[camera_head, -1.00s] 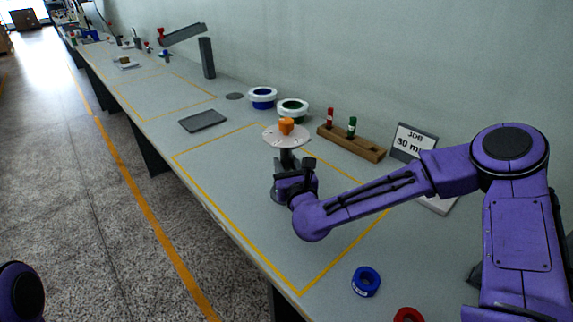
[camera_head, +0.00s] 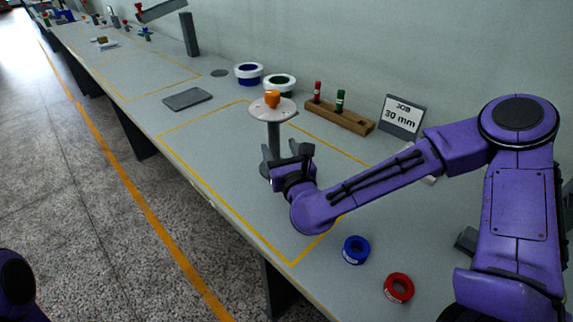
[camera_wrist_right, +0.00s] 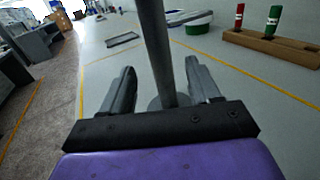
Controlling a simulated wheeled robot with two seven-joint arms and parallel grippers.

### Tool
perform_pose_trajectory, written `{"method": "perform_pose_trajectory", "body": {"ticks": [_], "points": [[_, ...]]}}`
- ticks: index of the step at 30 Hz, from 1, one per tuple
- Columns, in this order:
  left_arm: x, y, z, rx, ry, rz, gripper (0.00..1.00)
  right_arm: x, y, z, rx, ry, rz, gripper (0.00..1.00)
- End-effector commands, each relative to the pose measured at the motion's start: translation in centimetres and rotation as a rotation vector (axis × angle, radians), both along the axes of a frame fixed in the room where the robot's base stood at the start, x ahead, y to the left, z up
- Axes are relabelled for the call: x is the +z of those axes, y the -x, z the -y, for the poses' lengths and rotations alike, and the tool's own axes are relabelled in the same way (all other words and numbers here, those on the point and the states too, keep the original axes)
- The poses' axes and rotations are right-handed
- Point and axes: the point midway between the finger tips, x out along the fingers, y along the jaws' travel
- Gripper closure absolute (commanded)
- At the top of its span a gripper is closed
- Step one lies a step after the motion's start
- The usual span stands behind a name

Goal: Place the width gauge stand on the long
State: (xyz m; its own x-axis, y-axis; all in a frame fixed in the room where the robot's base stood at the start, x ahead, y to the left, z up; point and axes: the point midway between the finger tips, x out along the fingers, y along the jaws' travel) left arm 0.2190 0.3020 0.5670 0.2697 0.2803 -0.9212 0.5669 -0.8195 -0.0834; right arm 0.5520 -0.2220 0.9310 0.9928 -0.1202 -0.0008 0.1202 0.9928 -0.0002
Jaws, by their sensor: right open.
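A stand with a grey post (camera_head: 274,138), a round white plate (camera_head: 262,115) and an orange knob (camera_head: 272,98) is upright on the bench inside a yellow-taped area. I cannot tell whether it is the width gauge stand. My right gripper (camera_head: 287,154) is at the post, below the plate. In the right wrist view the post (camera_wrist_right: 158,45) rises between the spread fingers of the gripper (camera_wrist_right: 160,72), with gaps visible on both sides. The post's round base (camera_wrist_right: 168,101) is partly hidden by the gripper. My left gripper is out of view.
A wooden rack (camera_head: 345,121) holds red and green pegs, beside a "30 mm" sign (camera_head: 402,117). Two white-rimmed round containers (camera_head: 249,73) stand by the wall. A grey plate (camera_head: 187,99) lies left. Blue (camera_head: 356,250) and red (camera_head: 398,288) rings lie near the front.

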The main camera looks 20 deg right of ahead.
Motion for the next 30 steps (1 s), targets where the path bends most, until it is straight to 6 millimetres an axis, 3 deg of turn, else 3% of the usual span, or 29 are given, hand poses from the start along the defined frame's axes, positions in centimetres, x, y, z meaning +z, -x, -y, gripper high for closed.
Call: {"method": "perform_pose_trajectory", "body": {"ticks": [4, 6, 12, 30], "points": [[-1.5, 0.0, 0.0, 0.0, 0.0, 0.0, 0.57, -0.4, 4.5, -0.6, 0.003, -0.003, 0.0, 0.38], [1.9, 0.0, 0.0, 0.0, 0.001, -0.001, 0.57, 1.1, 4.9, -0.6, -0.003, 0.009, -0.006, 0.38], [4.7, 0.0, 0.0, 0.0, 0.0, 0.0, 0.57, 0.6, 6.2, -0.8, -0.002, 0.006, -0.004, 0.38], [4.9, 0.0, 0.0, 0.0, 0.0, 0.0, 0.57, 0.0, 6.7, -0.7, -0.003, 0.0, 0.0, 0.38]]}}
